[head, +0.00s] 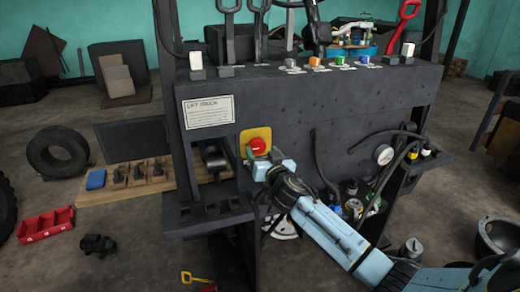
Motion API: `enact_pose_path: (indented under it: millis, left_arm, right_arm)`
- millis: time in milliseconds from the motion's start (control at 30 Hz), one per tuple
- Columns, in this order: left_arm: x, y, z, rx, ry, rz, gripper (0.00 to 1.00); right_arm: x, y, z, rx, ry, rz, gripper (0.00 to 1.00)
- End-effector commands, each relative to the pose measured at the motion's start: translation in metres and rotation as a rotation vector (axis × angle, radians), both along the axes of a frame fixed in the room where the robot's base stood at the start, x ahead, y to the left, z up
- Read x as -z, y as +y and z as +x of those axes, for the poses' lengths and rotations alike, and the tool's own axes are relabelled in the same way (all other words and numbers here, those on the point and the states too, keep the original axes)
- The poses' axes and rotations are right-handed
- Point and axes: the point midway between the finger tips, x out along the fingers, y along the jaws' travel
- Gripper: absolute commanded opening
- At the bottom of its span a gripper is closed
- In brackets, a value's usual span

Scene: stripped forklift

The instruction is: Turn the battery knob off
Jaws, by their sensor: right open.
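The battery knob (258,146) is a round red knob on a yellow plate (246,135), on the front of the dark forklift panel (310,105). My right arm reaches in from the lower right. My right gripper (264,163) is open, just below the knob, and overlaps the lower part of the yellow plate in the picture. I cannot tell whether its fingers touch the knob. My left gripper is not in view.
A white "Lift Truck" label (208,111) is left of the knob. Several levers stand along the panel top. A wooden board (140,182) with black parts lies at left, near a red tray (45,224). A gauge (383,155) and hoses are at right.

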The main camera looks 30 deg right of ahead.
Motion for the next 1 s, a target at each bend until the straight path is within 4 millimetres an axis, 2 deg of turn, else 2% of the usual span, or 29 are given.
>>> enact_pose_path:
  millis: [100, 233, 633, 933, 1000]
  left_arm:
    - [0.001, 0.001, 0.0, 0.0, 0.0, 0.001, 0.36]
    - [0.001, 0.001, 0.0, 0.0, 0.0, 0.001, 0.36]
    - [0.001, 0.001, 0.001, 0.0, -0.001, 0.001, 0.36]
    - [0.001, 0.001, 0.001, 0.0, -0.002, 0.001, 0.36]
    - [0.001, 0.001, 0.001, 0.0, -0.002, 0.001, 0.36]
  right_arm:
    - [0.0, -0.004, 0.015, 0.001, -0.001, 0.0, 0.69]
    - [0.0, -0.006, 0.024, 0.0, 0.0, -0.001, 0.69]
    - [0.0, -0.006, 0.028, -0.001, 0.0, 0.0, 0.67]
    - [0.0, -0.007, 0.028, -0.001, 0.0, 0.0, 0.28]
    - [0.0, -0.007, 0.028, -0.001, 0.0, 0.0, 0.24]
